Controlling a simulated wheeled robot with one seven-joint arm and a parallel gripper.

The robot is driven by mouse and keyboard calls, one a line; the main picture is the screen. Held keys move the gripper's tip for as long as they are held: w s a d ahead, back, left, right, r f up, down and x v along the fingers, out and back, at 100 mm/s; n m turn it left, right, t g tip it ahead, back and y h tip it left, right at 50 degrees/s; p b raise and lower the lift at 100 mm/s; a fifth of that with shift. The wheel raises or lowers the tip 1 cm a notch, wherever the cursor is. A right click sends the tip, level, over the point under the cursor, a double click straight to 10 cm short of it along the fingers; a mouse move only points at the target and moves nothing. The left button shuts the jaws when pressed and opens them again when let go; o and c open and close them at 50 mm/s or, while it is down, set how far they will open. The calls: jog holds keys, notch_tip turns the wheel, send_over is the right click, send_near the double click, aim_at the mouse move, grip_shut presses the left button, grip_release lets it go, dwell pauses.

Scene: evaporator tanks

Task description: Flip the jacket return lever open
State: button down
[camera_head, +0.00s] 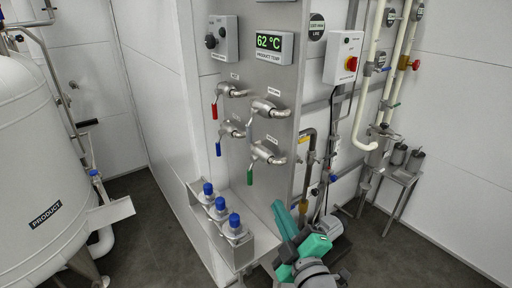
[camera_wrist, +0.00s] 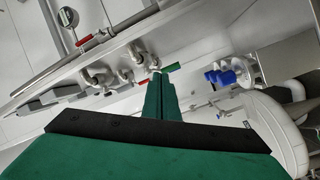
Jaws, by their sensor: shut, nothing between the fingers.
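Four valves with levers sit on a grey steel panel in the head view. The upper left has a red handle (camera_head: 214,110), the lower left a blue handle (camera_head: 218,149), and the lower right a green handle (camera_head: 250,177), all hanging down. The upper right valve (camera_head: 267,108) has a handle I cannot make out clearly. The valve labels are too small to read, so I cannot tell which is jacket return. My gripper (camera_head: 279,207) is shut and empty, below and right of the green handle, apart from it. In the wrist view its fingertips (camera_wrist: 160,76) point toward the valves; a green handle (camera_wrist: 172,67) shows just past them.
Several blue-capped fittings (camera_head: 220,208) stand on a steel ledge below the valves. A white product tank (camera_head: 35,150) is at left. A temperature display (camera_head: 273,47) reads 62 °C above the valves. A grey pipe (camera_head: 307,160) runs right of the panel. Open floor lies between tank and panel.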

aim_at(250, 139)
notch_tip(250, 139, up, 13)
jog(key=s+n+g+y, duration=0.1)
jog(key=n+y, duration=0.1)
jog(key=n, duration=0.6)
jog(key=shift+s+f+n+y, duration=0.2)
jog(key=shift+s+n+y, duration=0.1)
jog(key=shift+s, duration=0.05)
jog(key=x, duration=1.3)
jog(key=shift+w+a, duration=0.1)
jog(key=shift+w, duration=0.45)
jog(key=shift+a+f, duration=0.1)
jog(key=shift+a, duration=0.05)
